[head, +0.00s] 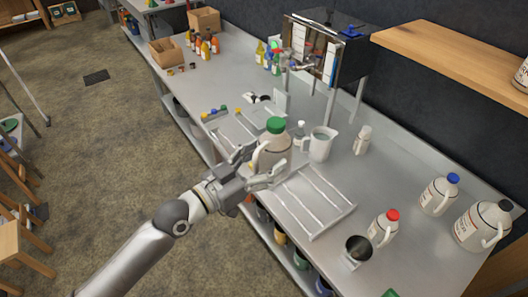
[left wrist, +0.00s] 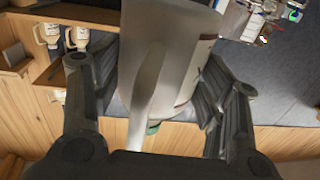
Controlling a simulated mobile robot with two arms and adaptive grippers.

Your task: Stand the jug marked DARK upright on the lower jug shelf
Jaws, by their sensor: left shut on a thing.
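My left gripper (head: 262,172) is shut on a cream jug with a green cap (head: 272,150), held upright above the steel bench. The left wrist view shows the jug's body and handle (left wrist: 165,60) between the two fingers; its label is turned away and I cannot read it. Other cream jugs stand on the bench at right: one with a black cap (head: 478,228), one with a blue cap (head: 438,195), one with a red cap (head: 383,228). I cannot tell which is marked DARK. A wooden shelf (head: 450,50) is at upper right; whether it is the lower jug shelf is unclear.
A white pitcher (head: 320,145), a slotted steel rack (head: 312,200) and a dark cup (head: 357,248) are on the bench (head: 415,255) near the held jug. Another jug (head: 522,76) stands on the wooden shelf. The left wrist view shows wooden shelving (left wrist: 40,100) with jugs (left wrist: 47,35).

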